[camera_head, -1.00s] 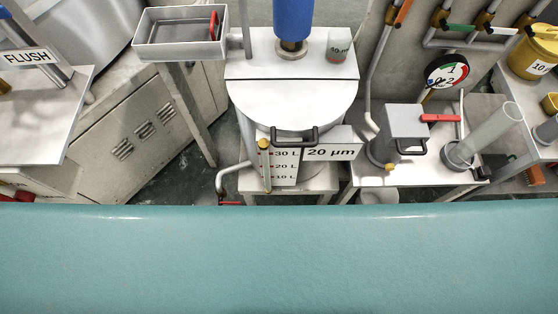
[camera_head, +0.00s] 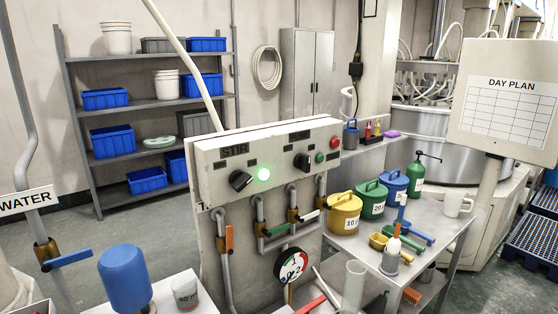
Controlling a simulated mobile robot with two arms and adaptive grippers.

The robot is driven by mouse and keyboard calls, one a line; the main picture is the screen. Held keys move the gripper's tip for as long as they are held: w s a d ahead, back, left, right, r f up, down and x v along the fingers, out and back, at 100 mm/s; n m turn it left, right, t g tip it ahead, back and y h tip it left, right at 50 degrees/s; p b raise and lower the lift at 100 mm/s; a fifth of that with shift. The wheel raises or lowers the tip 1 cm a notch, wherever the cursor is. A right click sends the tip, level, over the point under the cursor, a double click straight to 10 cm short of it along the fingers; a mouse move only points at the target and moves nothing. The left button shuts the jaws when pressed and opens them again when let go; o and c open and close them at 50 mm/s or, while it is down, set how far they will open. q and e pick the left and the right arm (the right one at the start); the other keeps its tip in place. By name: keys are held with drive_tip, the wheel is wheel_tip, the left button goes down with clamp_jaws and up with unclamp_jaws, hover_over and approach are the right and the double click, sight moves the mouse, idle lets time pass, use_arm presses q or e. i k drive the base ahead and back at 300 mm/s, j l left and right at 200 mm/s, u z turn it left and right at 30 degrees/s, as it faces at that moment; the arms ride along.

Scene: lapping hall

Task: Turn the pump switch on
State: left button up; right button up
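A pale control panel (camera_head: 276,152) stands in the middle of the head view. It carries two black rotary switches. Neither gripper is in view.
Pipes with coloured valve levers, including an orange one (camera_head: 229,240), run below the panel. A side table (camera_head: 440,236) at right holds lidded pots. A blue cylinder (camera_head: 125,277) stands front left. A day plan board (camera_head: 506,112) and shelves (camera_head: 70,110) stand around.

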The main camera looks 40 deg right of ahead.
sight(302, 162)
drive_tip(key=z, duration=1.35)
